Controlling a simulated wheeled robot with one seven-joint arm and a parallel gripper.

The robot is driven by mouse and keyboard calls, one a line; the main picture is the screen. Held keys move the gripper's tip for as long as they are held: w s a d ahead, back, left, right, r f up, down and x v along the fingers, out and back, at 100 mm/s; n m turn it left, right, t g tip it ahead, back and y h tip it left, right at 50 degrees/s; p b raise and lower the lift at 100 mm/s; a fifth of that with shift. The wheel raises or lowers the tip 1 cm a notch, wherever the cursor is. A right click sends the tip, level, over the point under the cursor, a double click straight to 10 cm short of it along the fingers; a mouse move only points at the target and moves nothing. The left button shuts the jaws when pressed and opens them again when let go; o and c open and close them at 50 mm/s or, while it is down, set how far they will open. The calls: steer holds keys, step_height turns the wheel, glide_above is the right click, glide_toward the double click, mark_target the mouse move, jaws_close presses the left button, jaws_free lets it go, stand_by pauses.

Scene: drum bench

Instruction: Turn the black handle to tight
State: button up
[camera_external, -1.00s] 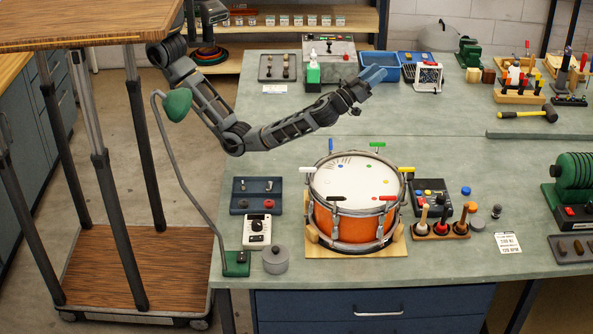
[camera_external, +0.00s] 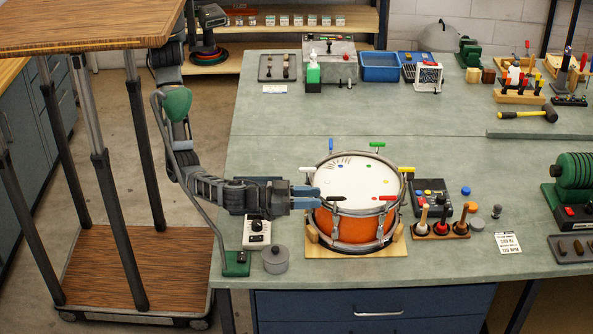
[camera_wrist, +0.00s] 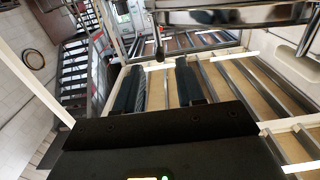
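The drum (camera_external: 346,229), orange with a white head, stands on a wooden base in the external view. The black handle (camera_external: 339,198) lies at its front-left rim, pointing roughly left-right. My gripper (camera_external: 319,197) is at the drum's left front, its blue fingers pointing right toward the black handle. The fingers are close to the handle's left end; I cannot tell whether they touch it. In the wrist view my gripper (camera_wrist: 158,68) shows two dark fingers apart with an empty gap. A small dark upright piece stands just beyond the fingertips; I cannot tell what it is.
Other handles ring the drum: white (camera_external: 308,169), blue (camera_external: 331,145), green (camera_external: 377,145), yellow (camera_external: 407,169) and red (camera_external: 387,198). A white meter (camera_external: 257,234) and a grey round tin (camera_external: 275,260) sit near my forearm.

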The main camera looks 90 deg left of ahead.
mark_target(336, 196)
steer(key=w, duration=0.7)
steer(key=shift+b, duration=0.35)
jaws_close()
